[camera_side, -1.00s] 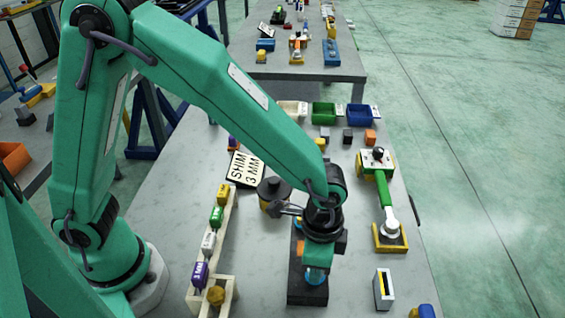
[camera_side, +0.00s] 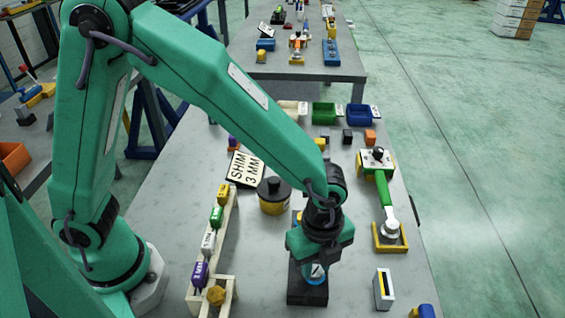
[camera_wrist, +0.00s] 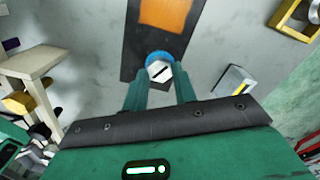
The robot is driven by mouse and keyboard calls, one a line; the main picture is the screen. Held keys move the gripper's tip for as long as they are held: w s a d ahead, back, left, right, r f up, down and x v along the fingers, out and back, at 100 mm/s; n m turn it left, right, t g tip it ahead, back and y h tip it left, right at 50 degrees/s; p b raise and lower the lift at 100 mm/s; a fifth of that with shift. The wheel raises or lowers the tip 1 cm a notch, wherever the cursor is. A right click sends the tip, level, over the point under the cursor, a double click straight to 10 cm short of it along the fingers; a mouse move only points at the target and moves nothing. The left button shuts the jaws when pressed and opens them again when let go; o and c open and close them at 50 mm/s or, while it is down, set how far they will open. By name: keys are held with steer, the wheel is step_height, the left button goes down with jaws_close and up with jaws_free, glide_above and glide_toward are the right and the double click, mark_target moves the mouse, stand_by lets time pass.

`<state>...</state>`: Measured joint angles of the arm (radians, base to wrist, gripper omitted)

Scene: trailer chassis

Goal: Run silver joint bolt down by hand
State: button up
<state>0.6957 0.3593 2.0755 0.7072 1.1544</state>
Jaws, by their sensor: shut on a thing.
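The silver joint bolt (camera_wrist: 160,71) has a hex head with a dark line across it. It sits over a blue ring (camera_wrist: 157,57) on the dark base block (camera_wrist: 133,50). In the wrist view my gripper (camera_wrist: 161,80) has its teal fingers on either side of the head, shut on it. In the side view my gripper (camera_side: 317,262) points down over the front part of the base block (camera_side: 307,296). The bolt (camera_side: 316,272) shows only partly there, below the jaws. How deep its shank sits is hidden.
A wooden rack (camera_side: 225,240) with colored blocks stands left. A yellow tin with black lid (camera_side: 273,197) and the SHIM 3 MM sign (camera_side: 245,168) are behind it. A green-handled tool (camera_side: 384,190) lies right, and a small white box (camera_side: 383,289) stands front right.

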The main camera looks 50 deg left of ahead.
mark_target(315, 270)
steer(key=m, duration=0.5)
steer(key=shift+d+r+m, duration=0.1)
steer(key=shift+r+m, duration=0.05)
steer(key=shift+m, duration=0.15)
steer(key=shift+c, duration=0.2)
steer(key=o, duration=1)
step_height(315, 270, up, 8)
stand_by(0.5)
